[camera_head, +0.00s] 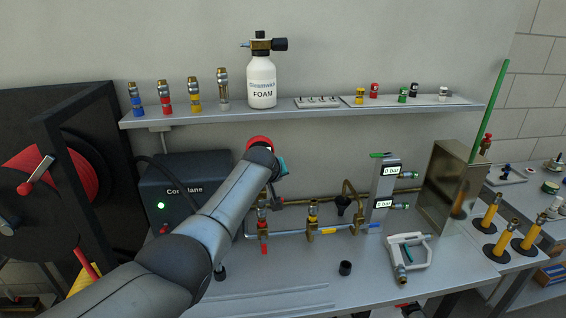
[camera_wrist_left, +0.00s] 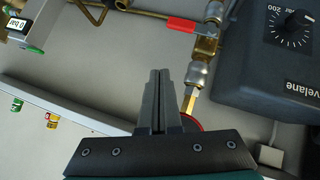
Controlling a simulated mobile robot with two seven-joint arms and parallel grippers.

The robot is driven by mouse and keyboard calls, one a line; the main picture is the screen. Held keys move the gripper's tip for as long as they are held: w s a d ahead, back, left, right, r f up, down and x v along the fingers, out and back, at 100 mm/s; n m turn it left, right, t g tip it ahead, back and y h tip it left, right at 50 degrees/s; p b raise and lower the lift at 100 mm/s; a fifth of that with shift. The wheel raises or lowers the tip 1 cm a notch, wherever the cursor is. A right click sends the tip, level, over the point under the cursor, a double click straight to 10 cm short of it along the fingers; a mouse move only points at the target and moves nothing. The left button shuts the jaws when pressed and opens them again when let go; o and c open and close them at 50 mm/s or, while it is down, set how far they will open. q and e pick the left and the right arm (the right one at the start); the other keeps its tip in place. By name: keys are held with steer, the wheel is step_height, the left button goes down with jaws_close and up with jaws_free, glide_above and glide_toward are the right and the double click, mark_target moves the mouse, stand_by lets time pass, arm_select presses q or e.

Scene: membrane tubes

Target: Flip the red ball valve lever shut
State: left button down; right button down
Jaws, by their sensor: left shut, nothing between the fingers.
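The red lever (camera_wrist_left: 184,25) of a brass valve (camera_wrist_left: 206,42) lies near the top of the left wrist view. It points left from the valve, roughly across the line of the silver couplings. My left gripper (camera_wrist_left: 160,78) is shut and empty. In the picture its fingertips are below the lever and left of the couplings; they look apart from the lever, but the depth is hard to judge.
A dark box (camera_head: 188,187) with a dial stands left of the pipes. A block with two pressure displays (camera_head: 384,190) stands right. A shelf (camera_head: 320,112) with fittings and a foam bottle (camera_head: 262,85) runs above.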

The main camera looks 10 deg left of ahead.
arm_select(q)
steer(key=shift+d+v, duration=1.05)
steer(key=shift+v, duration=3.55)
steer(key=s+a+f+m+g, duration=0.3)
steer(key=s+f, duration=1.3)
steer(key=s, duration=0.3)
steer(key=s+a+f+m+g, duration=0.2)
steer(key=s, duration=1)
steer(key=s+a+f+m+g, duration=0.1)
steer(key=s+a+m+g, duration=0.15)
steer(key=s, duration=0.95)
step_height(320, 180, down, 35)
steer(key=s+b, duration=0.2)
steer(key=b, duration=1)
steer(key=s+a+f+b, duration=0.1)
steer(key=s+f+b, duration=0.4)
steer(key=f, duration=0.7)
steer(key=s+a+f+g+b, duration=0.1)
steer(key=s+f+b, duration=0.4)
steer(key=s+f, duration=0.5)
steer(key=shift+s+a+f+y, duration=0.2)
steer(key=shift+a+f+y, duration=0.15)
steer(key=shift+f, duration=0.5)
